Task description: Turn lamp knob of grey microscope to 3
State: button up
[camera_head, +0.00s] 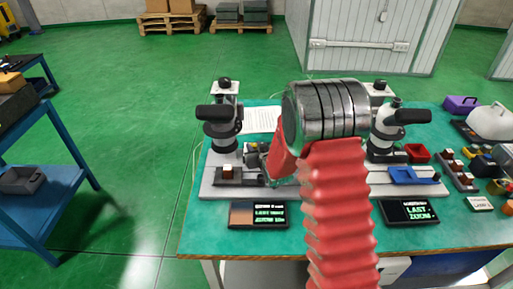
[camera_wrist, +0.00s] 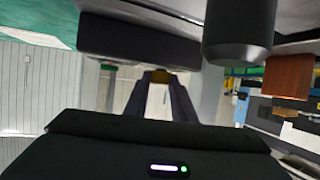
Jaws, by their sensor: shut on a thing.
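Two microscopes stand on the green-topped table in the head view: a dark-headed one (camera_head: 222,125) at left and a whiter one (camera_head: 386,130) at right. I cannot tell for certain which is the grey one. My gripper (camera_head: 256,158) is low beside the left microscope's right side, partly hidden by my red-sleeved arm. In the wrist view my gripper's dark fingers (camera_wrist: 160,80) converge and are shut on a small yellowish-brown piece (camera_wrist: 160,74), apparently the lamp knob. Its scale and setting are not visible.
A dark display panel (camera_head: 258,215) lies in front of the left microscope; another (camera_head: 409,212), reading "LAST ZOOM", lies at right. In the wrist view a black cylinder (camera_wrist: 237,38) and a dark block (camera_wrist: 138,42) are close to the fingers. Blue and red trays crowd the table's right.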

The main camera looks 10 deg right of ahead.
jog(key=shift+w+a+r+m+h, duration=0.1)
jog(key=shift+a+m+h, duration=0.05)
jog(key=shift+m+h, duration=0.4)
jog(key=shift+a+r+m+h, duration=0.1)
jog(key=shift+a+m+h, duration=0.05)
jog(key=shift+m+h, duration=0.7)
jog(key=shift+h, duration=0.2)
jog(key=o, duration=1.1)
jog(key=shift+d+f, duration=0.1)
jog(key=shift+f, duration=0.05)
jog(key=shift+c, duration=0.2)
jog(key=v, duration=1.4)
